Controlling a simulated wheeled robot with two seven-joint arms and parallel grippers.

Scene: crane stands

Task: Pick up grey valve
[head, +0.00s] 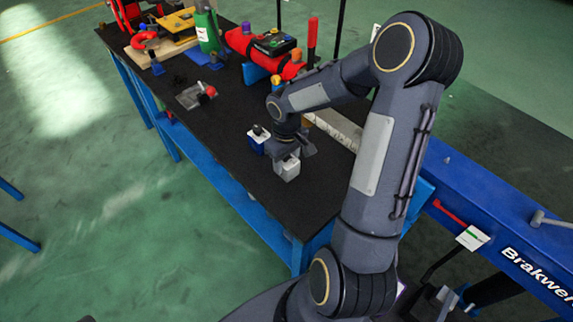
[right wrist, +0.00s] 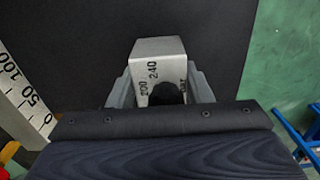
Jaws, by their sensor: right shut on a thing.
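The grey valve (head: 288,168) is a small pale grey block near the front edge of the black-topped bench. In the right wrist view the valve (right wrist: 158,52) shows printed numbers and a black knob. My right gripper (head: 291,153) reaches down over it from the right, with its fingers on both sides of the block. In the right wrist view the right gripper (right wrist: 160,92) is shut on the valve. Whether its base touches the bench is not clear. A blue and white block with a dark knob (head: 258,138) stands just behind and left of the valve. My left gripper is not in view.
A ruler-like scale (right wrist: 24,105) lies left of the gripper.

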